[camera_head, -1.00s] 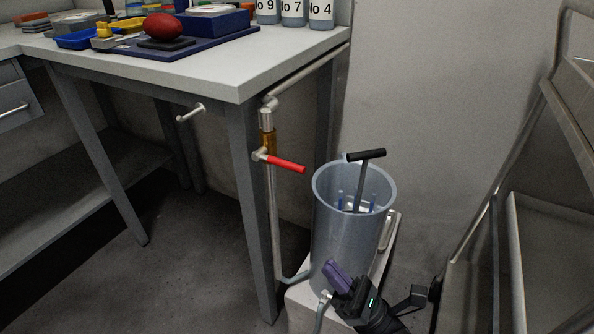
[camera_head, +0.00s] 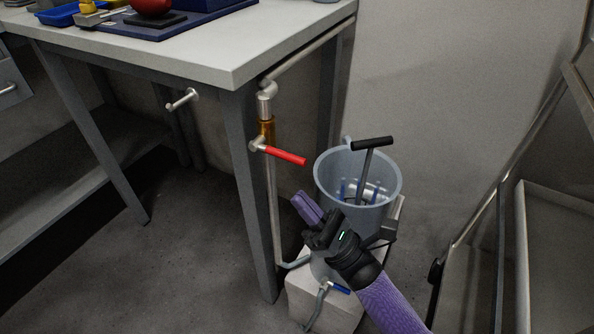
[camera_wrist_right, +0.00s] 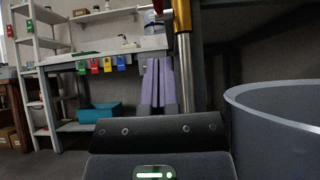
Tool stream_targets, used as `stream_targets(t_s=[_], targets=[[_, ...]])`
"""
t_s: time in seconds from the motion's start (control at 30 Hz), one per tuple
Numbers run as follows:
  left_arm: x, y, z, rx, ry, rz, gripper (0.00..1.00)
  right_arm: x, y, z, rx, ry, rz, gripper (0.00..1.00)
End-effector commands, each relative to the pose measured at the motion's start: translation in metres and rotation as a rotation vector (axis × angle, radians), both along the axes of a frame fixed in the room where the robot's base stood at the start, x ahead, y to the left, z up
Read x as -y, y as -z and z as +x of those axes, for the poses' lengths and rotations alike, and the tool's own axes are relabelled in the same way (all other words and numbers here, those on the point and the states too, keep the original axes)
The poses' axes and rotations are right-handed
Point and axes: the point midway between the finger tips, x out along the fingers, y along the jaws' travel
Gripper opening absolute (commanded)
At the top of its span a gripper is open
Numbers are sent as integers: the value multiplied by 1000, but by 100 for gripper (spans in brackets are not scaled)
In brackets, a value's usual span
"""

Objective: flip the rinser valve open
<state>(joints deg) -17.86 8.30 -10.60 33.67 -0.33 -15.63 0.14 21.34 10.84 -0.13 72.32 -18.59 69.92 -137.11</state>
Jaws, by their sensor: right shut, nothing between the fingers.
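The valve's red lever (camera_head: 284,155) sticks out to the right from a brass-and-steel fitting (camera_head: 266,130) on the pipe by the table's corner leg. It points right and slightly down. My right gripper (camera_head: 302,200) is shut and empty, with its purple fingers together. It is below the red lever, apart from it, in front of the grey cylinder. In the right wrist view my shut fingers (camera_wrist_right: 158,64) point forward, with the brass fitting (camera_wrist_right: 182,16) just right of them at the top. My left gripper is not in view.
The open grey cylinder (camera_head: 330,180) stands on a white block (camera_head: 305,292), right of the pipe, with a black T-handle (camera_head: 372,143) rising from it. A blue lever (camera_head: 340,288) sits low in front. The table leg (camera_head: 250,190) is left of the pipe. A metal frame stands far right.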

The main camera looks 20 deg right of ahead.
Motion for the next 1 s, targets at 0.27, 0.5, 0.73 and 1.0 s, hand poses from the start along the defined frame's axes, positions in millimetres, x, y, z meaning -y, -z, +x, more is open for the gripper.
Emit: stream_targets(t_s=[0.27, 0.5, 0.73, 1.0], targets=[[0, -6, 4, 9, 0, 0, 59, -10, -45, 12, 3, -1, 0, 0], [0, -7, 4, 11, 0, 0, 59, -10, -55, 12, -2, 0, 0, 0], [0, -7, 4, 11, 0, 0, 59, -9, -55, 12, -2, 0, 0, 0], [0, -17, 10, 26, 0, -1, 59, -9, -62, 11, -30, -1, -26, 0]])
